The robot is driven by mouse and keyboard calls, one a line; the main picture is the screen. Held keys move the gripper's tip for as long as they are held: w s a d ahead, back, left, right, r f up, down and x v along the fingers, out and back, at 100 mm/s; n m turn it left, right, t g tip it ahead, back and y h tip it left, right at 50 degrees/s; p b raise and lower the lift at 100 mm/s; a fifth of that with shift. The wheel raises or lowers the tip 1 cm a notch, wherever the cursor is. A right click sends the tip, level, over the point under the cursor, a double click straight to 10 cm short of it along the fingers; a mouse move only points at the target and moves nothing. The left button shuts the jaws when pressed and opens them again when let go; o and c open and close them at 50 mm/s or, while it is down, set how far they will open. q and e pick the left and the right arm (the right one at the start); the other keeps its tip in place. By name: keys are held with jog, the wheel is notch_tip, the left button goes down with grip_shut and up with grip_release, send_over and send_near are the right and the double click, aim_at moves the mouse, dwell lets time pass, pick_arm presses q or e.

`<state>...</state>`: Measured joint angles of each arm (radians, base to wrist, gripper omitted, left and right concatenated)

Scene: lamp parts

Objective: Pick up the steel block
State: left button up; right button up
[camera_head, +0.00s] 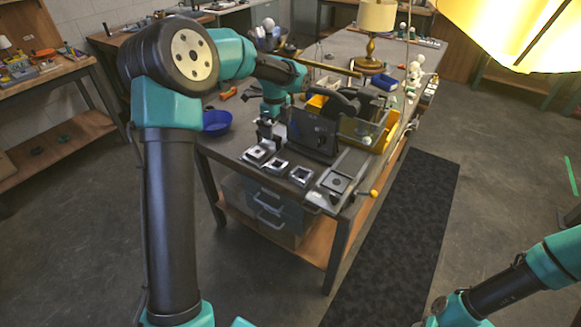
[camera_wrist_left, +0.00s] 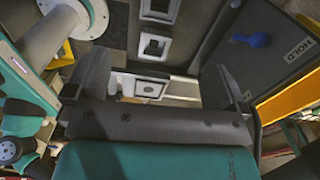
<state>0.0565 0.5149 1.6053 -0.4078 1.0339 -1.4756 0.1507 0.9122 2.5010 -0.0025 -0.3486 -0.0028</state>
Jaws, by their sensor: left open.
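Small grey metal pieces with square centres stand in a row on the front of the workbench: a left one (camera_head: 258,153), a middle one (camera_head: 279,167) and a right one (camera_head: 301,175). I cannot tell for certain which is the steel block. My left gripper (camera_head: 267,132) points down just above the left piece. In the left wrist view the gripper (camera_wrist_left: 157,82) is open, its two dark fingers apart. A light piece with a dark square (camera_wrist_left: 150,88) shows between and beyond them; contact cannot be told. My right arm is at lower right; its gripper is not in view.
A dark upright panel (camera_head: 312,132) stands close right of my left gripper; its HOLD label (camera_wrist_left: 299,49) shows in the wrist view. A blue bowl (camera_head: 216,122) is to the left. A brass lamp (camera_head: 372,45) stands farther back. A larger metal fixture (camera_head: 337,183) is at the front right.

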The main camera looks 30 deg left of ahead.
dwell(0.3)
pick_arm(q)
send_over(277, 163)
jog(key=s+d, duration=0.2)
jog(key=f, duration=1.1)
jog(key=shift+a+f, duration=0.2)
jog(key=shift+f, duration=0.35)
jog(key=shift+w+a+f, duration=0.1)
jog(key=shift+f, duration=1.2)
jog(key=shift+a+f, duration=0.1)
jog(key=shift+f, duration=1.2)
